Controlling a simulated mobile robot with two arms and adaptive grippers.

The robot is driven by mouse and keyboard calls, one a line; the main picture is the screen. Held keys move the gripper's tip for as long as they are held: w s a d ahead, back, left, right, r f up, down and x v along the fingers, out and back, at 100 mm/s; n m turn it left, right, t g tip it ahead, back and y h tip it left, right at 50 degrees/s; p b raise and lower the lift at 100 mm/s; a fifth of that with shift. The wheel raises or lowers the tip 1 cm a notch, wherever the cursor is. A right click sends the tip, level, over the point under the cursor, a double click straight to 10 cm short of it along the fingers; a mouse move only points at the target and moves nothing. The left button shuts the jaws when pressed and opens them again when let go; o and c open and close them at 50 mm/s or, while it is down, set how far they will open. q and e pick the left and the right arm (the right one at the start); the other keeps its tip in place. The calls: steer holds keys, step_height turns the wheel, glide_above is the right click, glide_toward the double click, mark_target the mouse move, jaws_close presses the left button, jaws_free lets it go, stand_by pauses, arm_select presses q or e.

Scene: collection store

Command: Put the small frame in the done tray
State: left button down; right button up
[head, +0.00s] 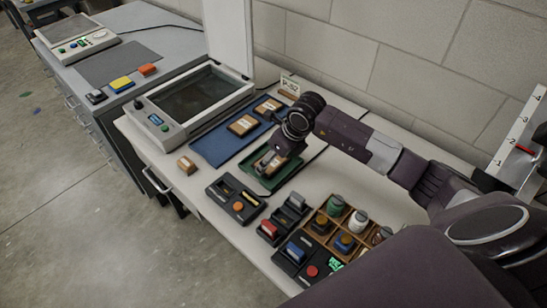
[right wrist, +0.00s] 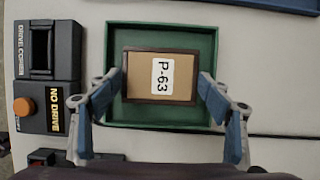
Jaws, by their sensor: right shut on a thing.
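The small frame (right wrist: 140,82) has a dark rim, a tan face and a white label reading P-63. It is inside the outline of the green tray (right wrist: 212,45), with green floor showing around it. The tray also shows in the head view (head: 286,179). My right gripper (right wrist: 161,85) has one finger at each side of the frame and is shut on it. In the head view my right gripper (head: 268,160) points down into the tray and partly hides the frame. I cannot tell if the frame touches the tray floor. My left gripper is not in view.
A blue mat (head: 209,149) with two labelled frames lies behind the tray. A scanner with a raised lid (head: 190,100) stands farther left. A small tan block (head: 186,164), black switch boxes (head: 236,199) and a wooden rack of jars (head: 318,216) stand nearby.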

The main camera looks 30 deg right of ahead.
steer(key=o, duration=1.2)
steer(key=shift+f, duration=0.1)
steer(key=shift+c, duration=0.2)
steer(key=shift+r, duration=0.25)
steer(key=b+v, duration=0.1)
steer(key=v, duration=1.1)
steer(key=shift+f, duration=0.1)
